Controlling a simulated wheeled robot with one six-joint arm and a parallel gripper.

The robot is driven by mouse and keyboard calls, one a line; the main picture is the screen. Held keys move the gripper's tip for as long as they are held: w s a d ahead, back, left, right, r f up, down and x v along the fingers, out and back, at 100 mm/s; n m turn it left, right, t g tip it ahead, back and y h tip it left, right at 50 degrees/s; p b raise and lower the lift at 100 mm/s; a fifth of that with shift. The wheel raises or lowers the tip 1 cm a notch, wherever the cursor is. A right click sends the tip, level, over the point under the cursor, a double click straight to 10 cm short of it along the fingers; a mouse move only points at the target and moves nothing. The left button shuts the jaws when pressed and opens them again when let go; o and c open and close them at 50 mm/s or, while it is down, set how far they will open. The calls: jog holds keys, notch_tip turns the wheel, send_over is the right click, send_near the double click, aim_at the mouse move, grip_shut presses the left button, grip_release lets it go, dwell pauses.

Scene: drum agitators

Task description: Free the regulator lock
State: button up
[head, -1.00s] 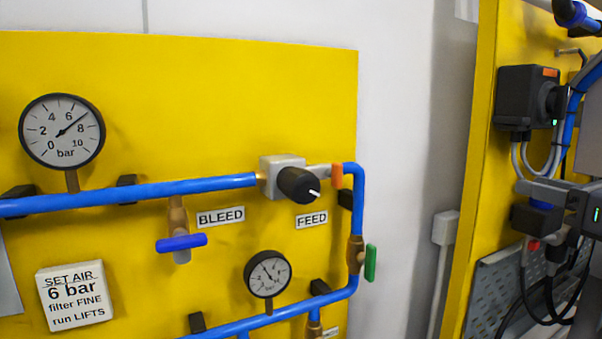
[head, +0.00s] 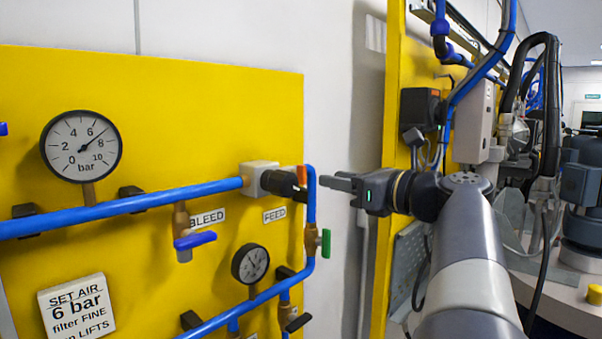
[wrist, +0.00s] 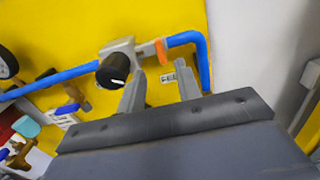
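The regulator is a grey block (head: 258,179) on the blue pipe, with a black knob (head: 284,184). An orange tab (head: 302,175) sits just right of it, by the pipe bend. Which part is the lock is not labelled. My gripper (head: 326,182) is right of the knob, its fingers pointing left toward the panel. In the wrist view the knob (wrist: 113,70) and orange tab (wrist: 161,51) lie beyond the fingers. My gripper (wrist: 159,79) is open there, with an empty gap. The knob is left of the left finger; the tab is ahead of the gap.
A large gauge (head: 81,146) reads about 7 bar. A blue BLEED handle (head: 195,240) and a green handle (head: 326,242) project from the pipes. A small gauge (head: 250,263) hangs below. Bare wall lies right of the yellow panel (head: 180,90).

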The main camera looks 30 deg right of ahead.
aim_at(305, 173)
jog(key=p+x, duration=0.1)
jog(key=x, duration=0.6)
grip_shut()
dwell(0.3)
